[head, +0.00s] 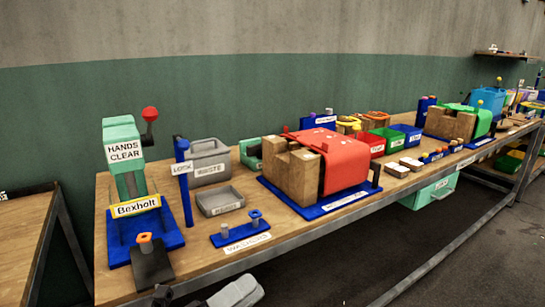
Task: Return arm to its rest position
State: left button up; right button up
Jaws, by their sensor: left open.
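My left gripper (161,296) shows only in part at the bottom edge of the head view, dark, low in front of the bench's near edge. It is open, and nothing shows between its fingers. A grey part of my arm (238,292) shows to its right. The green press marked Bexholt (125,165), with a red-knobbed lever (149,115), stands on its blue base above and to the left of the gripper, apart from it. My right gripper is out of view.
The wooden bench (205,259) runs away to the right. A blue lock post (183,165), grey waste bin (208,162), grey tray (219,201) and red press cover (340,160) stand on it. A dark block (152,268) sits near the front edge. Floor in front looks clear.

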pick_arm(q)
jog(key=s+a+f+n+t+y+p, duration=0.1)
jog(key=a+f+n+t+y, duration=0.25)
jog(key=f+n+y, duration=0.45)
jog(key=a+f+n+t+y, duration=0.2)
jog(key=a+f+n+y, duration=0.25)
jog(key=n, duration=0.85)
jog(key=s+a+f+n+g+y+p, duration=0.1)
jog(key=s+a+f+n+g+y, duration=0.4)
jog(key=s+f+n, duration=0.6)
notch_tip(320, 180, down, 3)
jog(key=s+a+g, duration=0.1)
jog(key=s+a, duration=0.1)
jog(key=shift+s+a+r, duration=0.15)
jog(key=shift+a, duration=0.2)
jog(key=shift+g, duration=0.25)
